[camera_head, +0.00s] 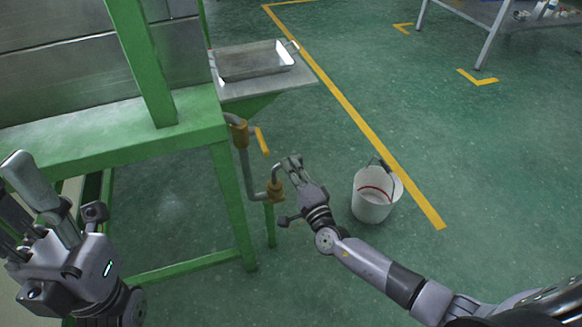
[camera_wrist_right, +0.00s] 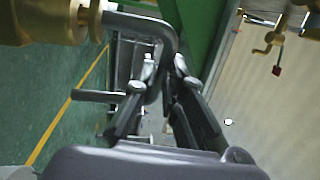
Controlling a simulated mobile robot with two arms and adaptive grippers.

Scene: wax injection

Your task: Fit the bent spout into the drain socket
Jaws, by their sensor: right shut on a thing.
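The bent spout (camera_wrist_right: 160,35) is a grey metal pipe with a rounded bend. My right gripper (camera_head: 292,165) is shut on it, and its fingers (camera_wrist_right: 165,80) clasp the leg below the bend in the wrist view. The spout's other end meets the brass drain socket (camera_wrist_right: 94,14) at the upper left of that view; I cannot tell how deep it sits. In the head view the socket (camera_head: 275,188) is at the lower end of the grey drain pipe, just left of my right gripper. My left gripper (camera_head: 14,195) is open and empty at the left edge, partly cut off.
A green metal frame (camera_head: 228,190) stands left of the pipe. A yellow-handled valve (camera_head: 262,141) is above the socket. A white bucket (camera_head: 372,204) stands on the floor to the right. A metal tray (camera_head: 235,73) lies on the small table behind. Open floor lies right.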

